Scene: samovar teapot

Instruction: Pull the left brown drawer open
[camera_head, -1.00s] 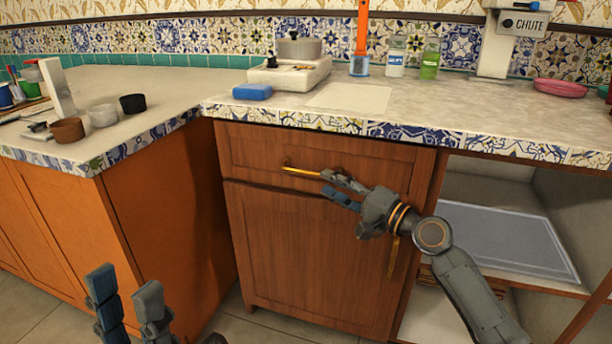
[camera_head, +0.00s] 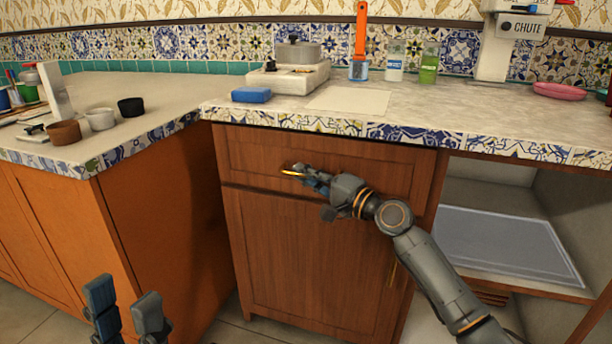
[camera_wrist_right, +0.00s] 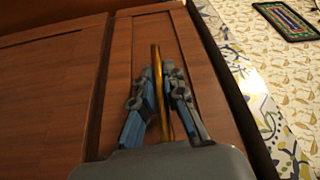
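The brown drawer (camera_head: 240,150) is a wooden front under the tiled counter edge, and it looks closed. Its golden bar handle (camera_head: 290,173) is partly hidden by my right gripper (camera_head: 303,176). In the right wrist view the handle (camera_wrist_right: 156,60) runs between the two fingers of my right gripper (camera_wrist_right: 160,72), whose tips close in on it from both sides. My left gripper (camera_head: 123,300) is low at the bottom left, with its fingers apart and empty, away from the drawer.
A brown cupboard door (camera_head: 310,255) with a vertical golden handle is below the drawer. An open shelf with a grey-blue tray (camera_head: 500,240) is on the right. An orange cabinet (camera_head: 165,215) juts out on the left. Cups and a blue sponge (camera_head: 251,95) are on the counter.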

